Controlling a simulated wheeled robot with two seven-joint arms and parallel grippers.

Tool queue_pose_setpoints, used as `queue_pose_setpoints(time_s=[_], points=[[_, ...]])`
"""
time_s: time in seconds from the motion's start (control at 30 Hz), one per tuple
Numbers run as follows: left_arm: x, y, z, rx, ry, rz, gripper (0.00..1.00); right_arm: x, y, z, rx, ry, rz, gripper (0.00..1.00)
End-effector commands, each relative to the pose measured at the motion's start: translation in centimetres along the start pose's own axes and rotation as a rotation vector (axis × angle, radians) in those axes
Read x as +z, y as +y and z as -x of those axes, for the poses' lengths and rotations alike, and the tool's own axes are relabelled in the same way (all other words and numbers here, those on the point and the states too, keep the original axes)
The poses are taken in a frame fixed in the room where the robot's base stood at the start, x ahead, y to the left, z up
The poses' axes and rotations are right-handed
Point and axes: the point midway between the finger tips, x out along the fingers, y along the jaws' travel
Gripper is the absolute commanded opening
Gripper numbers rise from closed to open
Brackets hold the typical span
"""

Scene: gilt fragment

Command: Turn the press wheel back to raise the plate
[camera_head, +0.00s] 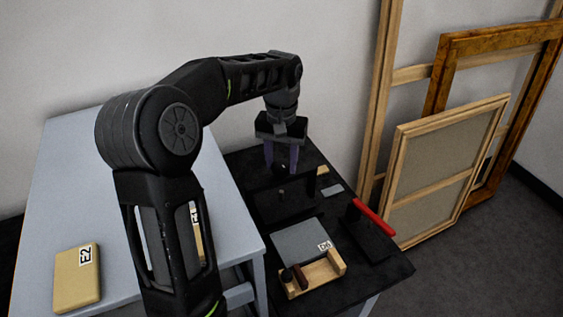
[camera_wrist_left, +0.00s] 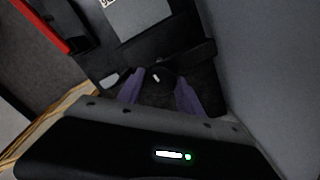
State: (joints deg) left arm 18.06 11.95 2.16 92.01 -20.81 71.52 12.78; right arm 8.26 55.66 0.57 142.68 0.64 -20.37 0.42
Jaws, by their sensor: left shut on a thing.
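My left gripper (camera_head: 281,168) points down over the back of the black bench, at the dark press (camera_head: 285,200). In the left wrist view its two purple fingers (camera_wrist_left: 160,95) stand on either side of a dark round part with a small pale mark, the press wheel (camera_wrist_left: 155,73). The gripper is shut on this wheel. A grey panel (camera_head: 299,240) with a white label lies flat in front of the press, and part of it shows in the left wrist view (camera_wrist_left: 140,15). The press plate is too dark to make out. My right gripper is not in view.
A wooden holder (camera_head: 322,272) sits at the bench's front. A red-handled tool (camera_head: 374,217) stands on the right. A pale blue table (camera_head: 75,190) with a tan labelled block (camera_head: 77,278) is on the left. Wooden frames (camera_head: 445,165) lean against the wall.

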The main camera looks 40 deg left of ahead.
Motion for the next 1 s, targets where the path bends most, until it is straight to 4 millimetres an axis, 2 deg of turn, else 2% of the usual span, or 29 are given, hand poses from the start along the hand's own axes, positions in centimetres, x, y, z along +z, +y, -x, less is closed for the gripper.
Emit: queue_pose_setpoints(time_s=[1.0], points=[[-0.09, -0.01, 0.11, 0.001, 0.004, 0.963, 0.03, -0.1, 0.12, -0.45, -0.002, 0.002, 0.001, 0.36]])
